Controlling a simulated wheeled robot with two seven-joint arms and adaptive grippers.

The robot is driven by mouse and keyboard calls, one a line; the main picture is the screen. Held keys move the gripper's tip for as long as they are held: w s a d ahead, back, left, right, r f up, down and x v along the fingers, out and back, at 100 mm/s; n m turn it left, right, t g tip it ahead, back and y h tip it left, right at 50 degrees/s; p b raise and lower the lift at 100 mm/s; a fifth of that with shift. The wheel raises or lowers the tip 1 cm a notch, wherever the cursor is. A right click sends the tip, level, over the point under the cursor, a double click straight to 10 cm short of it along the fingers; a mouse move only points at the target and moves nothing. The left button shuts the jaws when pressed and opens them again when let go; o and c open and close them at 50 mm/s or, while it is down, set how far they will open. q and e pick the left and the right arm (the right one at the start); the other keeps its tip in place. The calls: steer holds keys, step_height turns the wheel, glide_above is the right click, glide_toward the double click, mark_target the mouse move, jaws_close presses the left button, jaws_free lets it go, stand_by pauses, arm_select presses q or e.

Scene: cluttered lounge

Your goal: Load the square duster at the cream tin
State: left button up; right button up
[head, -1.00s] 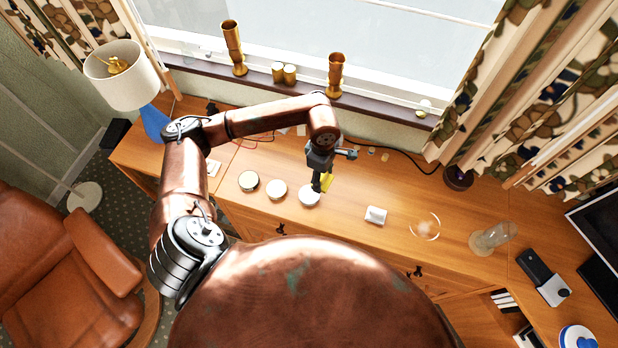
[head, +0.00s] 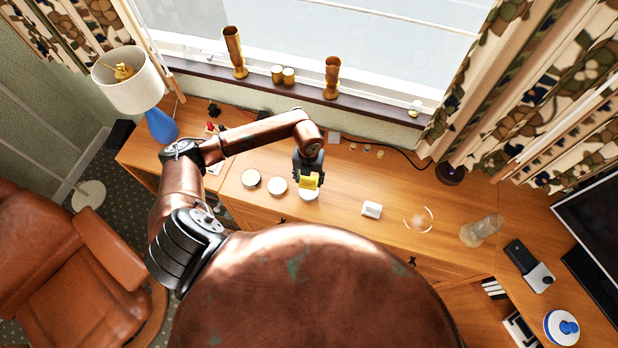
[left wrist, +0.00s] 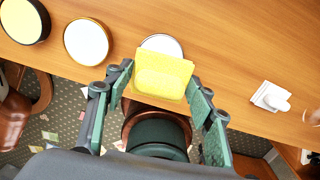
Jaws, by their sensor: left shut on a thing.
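The square duster (head: 309,182) is yellow and held over the right-hand round tin (head: 309,195). My left gripper (head: 307,174) is shut on it; in the left wrist view the duster (left wrist: 163,74) sits between the green-padded fingers (left wrist: 160,88). That tin (left wrist: 162,42) has a pale top, partly hidden by the duster; I cannot tell whether they touch. I cannot tell which is the cream tin. My right gripper is out of view.
A clear glass ring (head: 418,219) and a glass jar (head: 482,230) stand further right. A lamp (head: 127,80) stands at left. Desk between tins and block is clear.

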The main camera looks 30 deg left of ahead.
mark_target(309, 185)
arm_select(q)
steer(key=shift+f+b, duration=1.8)
steer(key=shift+f, duration=1.05)
steer(key=shift+f+b, duration=0.35)
steer(key=shift+f, duration=0.05)
steer(key=shift+f, duration=0.15)
steer(key=shift+r+p, duration=2.5)
steer(key=shift+r, duration=1.1)
